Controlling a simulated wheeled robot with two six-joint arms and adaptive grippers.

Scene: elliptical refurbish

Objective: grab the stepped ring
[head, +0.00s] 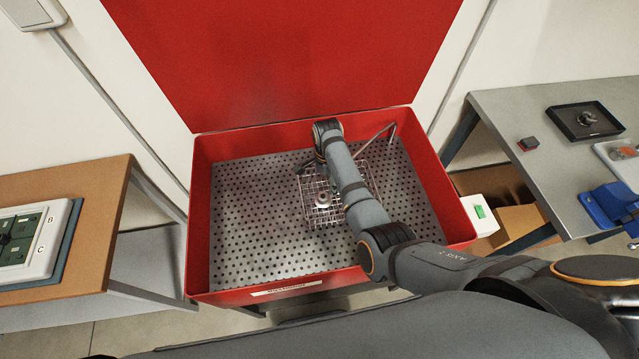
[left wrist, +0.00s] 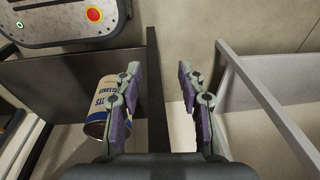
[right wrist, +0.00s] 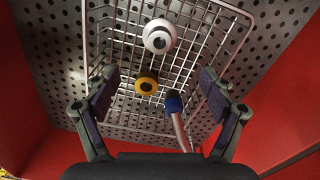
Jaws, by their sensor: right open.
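A silver-white ring with a dark centre, which looks like the stepped ring (right wrist: 160,36), lies in the wire basket (right wrist: 212,52). In the head view the ring (head: 322,201) shows near the front of the basket (head: 308,217). A yellow ring with a dark centre (right wrist: 147,82) is close to it in the right wrist view. My right gripper (right wrist: 158,88) is open and empty above the basket, its fingers spread either side of the yellow ring in the picture. My left gripper (left wrist: 158,72) is open and empty, away from the basket.
The basket stands on a perforated plate (head: 260,235) inside a red washing tub (head: 200,215) with a raised lid (head: 290,60). A blue-tipped tube (right wrist: 174,104) is near the right finger. Side tables stand left (head: 95,190) and right (head: 500,105).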

